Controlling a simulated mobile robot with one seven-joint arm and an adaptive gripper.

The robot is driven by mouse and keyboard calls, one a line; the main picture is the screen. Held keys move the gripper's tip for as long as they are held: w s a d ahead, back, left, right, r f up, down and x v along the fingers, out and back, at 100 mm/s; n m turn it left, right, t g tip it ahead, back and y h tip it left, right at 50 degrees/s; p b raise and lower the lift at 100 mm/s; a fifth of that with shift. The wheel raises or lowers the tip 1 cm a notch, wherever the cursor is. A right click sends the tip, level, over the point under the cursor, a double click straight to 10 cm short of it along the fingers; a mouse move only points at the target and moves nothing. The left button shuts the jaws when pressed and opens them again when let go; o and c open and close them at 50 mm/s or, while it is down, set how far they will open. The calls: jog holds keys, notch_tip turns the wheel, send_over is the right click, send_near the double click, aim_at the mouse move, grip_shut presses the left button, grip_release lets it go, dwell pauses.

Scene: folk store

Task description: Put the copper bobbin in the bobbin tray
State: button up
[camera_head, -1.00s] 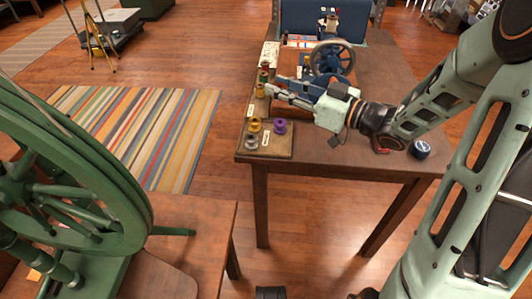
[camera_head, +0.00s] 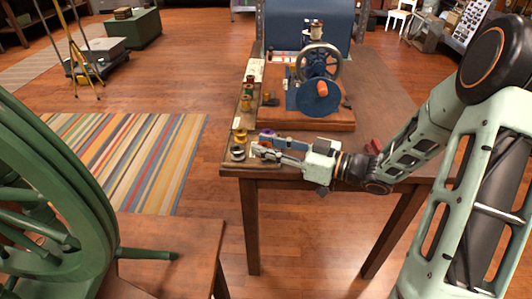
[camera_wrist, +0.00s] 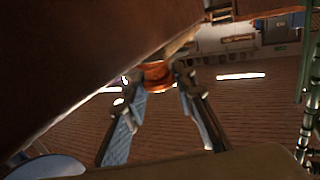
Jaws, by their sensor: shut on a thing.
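The copper bobbin (camera_wrist: 157,75) shows orange between the fingertips in the wrist view. My gripper (camera_wrist: 160,80) is shut on it. In the head view my gripper (camera_head: 259,150) is low over the near end of the wooden bobbin tray (camera_head: 262,162), pointing left; the copper bobbin is not clear there. The tray runs along the table's left edge. A grey bobbin (camera_head: 238,154) and a yellow bobbin (camera_head: 240,136) stand on it, left of the gripper. A purple bobbin (camera_head: 267,133) is just behind the fingers. I cannot tell whether the copper bobbin touches the tray.
A blue hand-cranked machine (camera_head: 318,93) on a wooden base stands behind the gripper. A green spinning wheel (camera_head: 60,190) is at the left. The table's right side (camera_head: 400,105) is mostly clear.

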jog(key=shift+f, duration=0.45)
jog(key=shift+f, duration=0.2)
jog(key=o, duration=1.1)
